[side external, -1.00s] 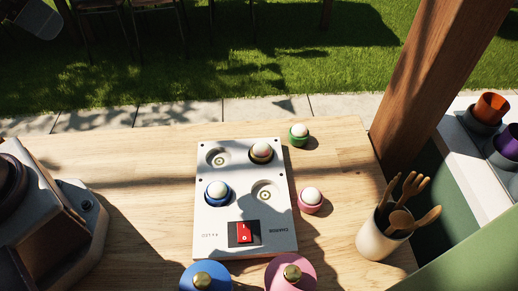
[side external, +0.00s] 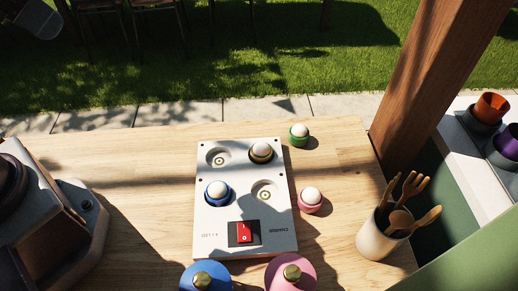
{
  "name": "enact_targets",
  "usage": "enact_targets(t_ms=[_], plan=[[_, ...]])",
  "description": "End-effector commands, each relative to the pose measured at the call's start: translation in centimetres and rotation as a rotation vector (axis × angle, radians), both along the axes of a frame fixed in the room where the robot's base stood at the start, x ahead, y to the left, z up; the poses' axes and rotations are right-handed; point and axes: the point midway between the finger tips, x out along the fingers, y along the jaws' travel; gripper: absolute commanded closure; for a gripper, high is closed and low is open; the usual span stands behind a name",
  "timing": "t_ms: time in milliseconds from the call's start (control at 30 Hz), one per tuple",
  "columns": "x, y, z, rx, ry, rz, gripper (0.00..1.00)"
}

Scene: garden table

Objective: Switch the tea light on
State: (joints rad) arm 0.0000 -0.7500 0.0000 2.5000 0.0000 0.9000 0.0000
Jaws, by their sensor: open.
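A pale charging board (side external: 215,218) lies on the wooden table, with a red rocker switch (side external: 244,233) near its front edge. A blue tea light (side external: 217,193) with a white dome sits in its left front socket. An olive-yellow tea light (side external: 261,152) sits in its back right socket. The back left and front right sockets are empty. A pink tea light (side external: 310,199) and a green tea light (side external: 299,135) stand on the table to the right of the board. I cannot tell whether any is lit.
A blue lid (side external: 217,281) and a pink lid (side external: 306,279), each with a brass knob, show at the bottom edge, partly cut off. A cream cup (side external: 377,243) with wooden utensils stands at the right, near a wooden post (side external: 437,85). The table's back left is clear.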

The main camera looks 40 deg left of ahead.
Motion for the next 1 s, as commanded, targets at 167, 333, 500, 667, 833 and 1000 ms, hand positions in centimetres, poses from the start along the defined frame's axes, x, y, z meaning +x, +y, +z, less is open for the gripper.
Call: enact_targets(t_ms=[167,333,500,667,833,1000], plan=[[0.0,0.0,0.0,0.000,0.000,0.000,0.49],[0.0,0.0,0.0,0.000,0.000,0.000,0.49],[0.0,0.0,0.0,0.000,0.000,-0.002,0.63],[0.5,-0.6,-1.5,0.003,0.075,-0.031,0.99],[2.9,-2.2,-3.5,0.028,0.217,-0.103,1.00],[6.5,-4.4,-5.7,0.088,0.330,-0.262,1.00]])
